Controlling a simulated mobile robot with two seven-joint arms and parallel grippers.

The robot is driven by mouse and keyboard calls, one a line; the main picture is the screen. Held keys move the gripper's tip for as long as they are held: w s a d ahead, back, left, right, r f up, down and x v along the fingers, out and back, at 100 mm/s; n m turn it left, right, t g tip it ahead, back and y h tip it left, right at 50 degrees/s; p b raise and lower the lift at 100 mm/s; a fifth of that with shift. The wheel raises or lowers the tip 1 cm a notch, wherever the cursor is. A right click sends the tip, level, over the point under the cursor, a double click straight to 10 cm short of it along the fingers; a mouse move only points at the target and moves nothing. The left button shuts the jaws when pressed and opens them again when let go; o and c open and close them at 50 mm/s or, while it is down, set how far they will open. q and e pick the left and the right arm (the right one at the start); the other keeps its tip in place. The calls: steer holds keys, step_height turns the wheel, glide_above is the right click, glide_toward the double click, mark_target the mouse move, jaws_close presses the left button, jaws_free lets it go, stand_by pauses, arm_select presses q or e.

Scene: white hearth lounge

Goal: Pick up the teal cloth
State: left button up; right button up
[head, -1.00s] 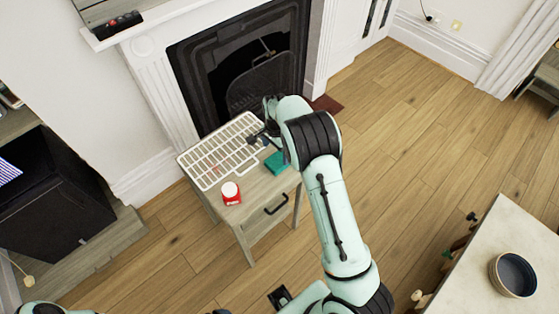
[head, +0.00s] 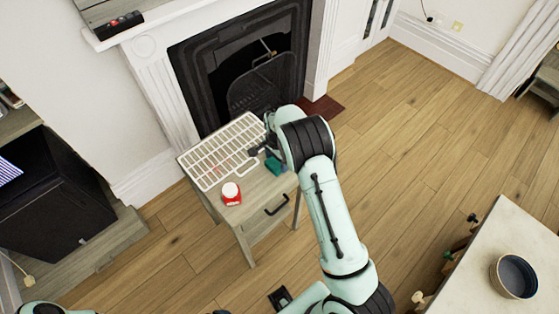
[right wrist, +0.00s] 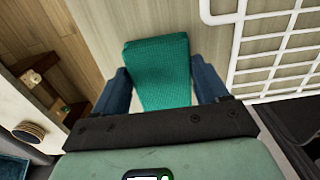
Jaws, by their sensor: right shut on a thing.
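The teal cloth (head: 275,167) is at the right part of the small grey side table (head: 252,212), by the white rack, in the head view. In the right wrist view the folded, ribbed cloth (right wrist: 160,70) lies between the two blue fingers. My right gripper (head: 265,156) is shut on the cloth, and its arm hides part of it. The right gripper also shows in the right wrist view (right wrist: 163,90). Whether the cloth is clear of the tabletop I cannot tell. My left gripper is not in view.
A white wire rack (head: 220,150) covers the back of the side table. A red jar with a white lid (head: 231,193) stands near its front left. The fireplace (head: 262,85) is behind. A pale table with a dark bowl (head: 514,275) is at the lower right.

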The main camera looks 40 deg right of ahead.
mark_target(277, 162)
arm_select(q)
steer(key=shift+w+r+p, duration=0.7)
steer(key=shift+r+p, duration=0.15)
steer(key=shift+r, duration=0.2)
arm_select(e)
step_height(277, 162, up, 20)
